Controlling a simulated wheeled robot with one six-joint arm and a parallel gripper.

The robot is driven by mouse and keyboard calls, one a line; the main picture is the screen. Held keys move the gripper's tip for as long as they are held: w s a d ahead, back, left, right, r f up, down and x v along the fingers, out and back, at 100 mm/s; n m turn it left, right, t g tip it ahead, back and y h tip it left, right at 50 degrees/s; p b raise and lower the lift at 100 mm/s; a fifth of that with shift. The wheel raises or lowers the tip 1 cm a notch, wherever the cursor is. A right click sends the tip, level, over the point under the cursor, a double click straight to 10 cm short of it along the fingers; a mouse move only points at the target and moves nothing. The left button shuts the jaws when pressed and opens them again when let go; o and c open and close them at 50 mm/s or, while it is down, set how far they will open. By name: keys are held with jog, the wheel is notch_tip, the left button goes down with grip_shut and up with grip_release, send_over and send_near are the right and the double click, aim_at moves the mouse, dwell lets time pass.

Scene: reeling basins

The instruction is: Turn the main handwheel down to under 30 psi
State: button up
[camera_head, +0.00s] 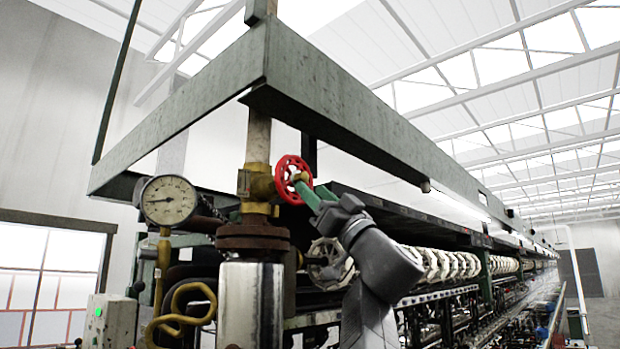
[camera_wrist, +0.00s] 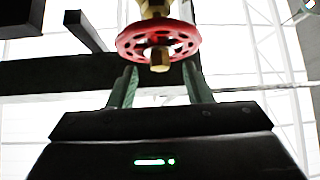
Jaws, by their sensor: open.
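The main handwheel (camera_head: 293,180) is a red spoked wheel on a brass valve (camera_head: 257,183) at the top of a vertical pipe. It also shows in the wrist view (camera_wrist: 158,41) with a brass nut at its centre. My gripper (camera_head: 304,187) is at the wheel with its green fingers open. In the wrist view the fingers (camera_wrist: 160,78) stand apart on either side below the wheel's rim; I cannot tell whether they touch it. A round pressure gauge (camera_head: 169,200) with a pale dial is left of the valve. Its needle points left; the numbers are too small to read.
A heavy green-grey frame beam (camera_head: 350,115) runs just above the wheel and to the right. A rusty flange (camera_head: 252,237) and a shiny cylinder (camera_head: 252,300) stand below the valve. Yellow curved pipe (camera_head: 182,318) is at left. A long row of reels (camera_head: 430,262) recedes right.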

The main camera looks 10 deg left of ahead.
aim_at(308, 182)
jog(key=shift+p+x, duration=0.4)
jog(key=shift+x, duration=1.2)
jog(key=c, duration=0.9)
jog(key=shift+c, duration=0.2)
jog(key=shift+w+n+g, duration=0.1)
jog(key=shift+n+g, duration=0.5)
jog(key=shift+n, duration=0.1)
jog(key=n+g, duration=0.1)
jog(key=n, duration=0.1)
jog(key=n+g+y+p, duration=0.1)
jog(key=n+g, duration=0.1)
jog(key=shift+w+d+r+g, duration=0.1)
jog(key=shift+w+d+g, duration=0.05)
jog(key=shift+g, duration=0.15)
jog(key=n+g, duration=0.2)
jog(key=n+g+p, duration=0.1)
jog(key=n+g, duration=0.1)
jog(key=n, duration=0.1)
jog(key=shift+w+d+g, duration=0.1)
jog(key=shift+w+g, duration=0.05)
jog(key=shift+g, duration=0.25)
jog(key=shift+w+d+r+n+g+h, duration=0.1)
jog(key=shift+n+g+h, duration=0.25)
jog(key=shift+n+g, duration=1.05)
jog(key=shift+w+r+n+g+h, duration=0.1)
jog(key=shift+n+g+h, duration=0.25)
jog(key=shift+n+g, duration=1)
jog(key=shift+r+n+h, duration=0.1)
jog(key=shift+n+h, duration=0.5)
jog(key=shift+n, duration=0.75)
